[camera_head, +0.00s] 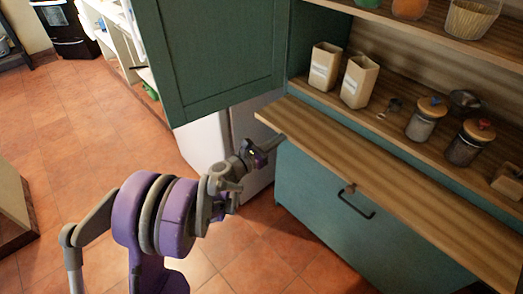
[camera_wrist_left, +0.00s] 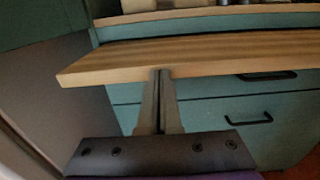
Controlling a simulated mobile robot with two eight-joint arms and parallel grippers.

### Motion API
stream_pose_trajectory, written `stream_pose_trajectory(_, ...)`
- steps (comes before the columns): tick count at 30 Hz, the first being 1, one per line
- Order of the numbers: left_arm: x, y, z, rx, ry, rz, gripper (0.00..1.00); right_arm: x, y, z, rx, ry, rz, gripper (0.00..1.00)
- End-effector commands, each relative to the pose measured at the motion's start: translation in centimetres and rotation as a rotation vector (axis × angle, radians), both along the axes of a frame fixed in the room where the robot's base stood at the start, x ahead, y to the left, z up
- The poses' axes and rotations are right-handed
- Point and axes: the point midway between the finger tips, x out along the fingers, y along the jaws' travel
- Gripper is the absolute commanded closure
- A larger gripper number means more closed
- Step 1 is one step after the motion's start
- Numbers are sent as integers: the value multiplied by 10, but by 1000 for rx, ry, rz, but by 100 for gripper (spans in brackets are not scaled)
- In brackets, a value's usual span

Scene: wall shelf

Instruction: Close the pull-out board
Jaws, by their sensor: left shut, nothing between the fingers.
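The pull-out board (camera_head: 375,180) is a long wooden slab that sticks out from the green cabinet, below the wooden shelf top. A small knob (camera_head: 350,188) sits on its front edge. My left gripper (camera_head: 279,142) is shut and empty, at the front edge near the board's left end. In the left wrist view the shut fingertips (camera_wrist_left: 161,72) meet the front edge of the board (camera_wrist_left: 200,57); I cannot tell whether they touch it. My right gripper is not in view.
A green cabinet door (camera_head: 222,55) stands open left of the board. Cream canisters (camera_head: 358,82) and lidded jars (camera_head: 426,117) stand on the shelf behind the board. A dark drawer handle (camera_head: 356,205) is below it. The tiled floor at left is mostly clear.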

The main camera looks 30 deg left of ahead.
Motion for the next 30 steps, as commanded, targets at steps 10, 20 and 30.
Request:
stream_pose_trajectory(10,100,-28,0,-2,0,-3,100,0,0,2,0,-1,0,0)
stream_pose_trajectory(20,146,-39,0,-1,0,0,100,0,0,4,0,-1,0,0)
stream_pose_trajectory(30,153,-41,1,-3,0,1,100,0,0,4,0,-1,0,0)
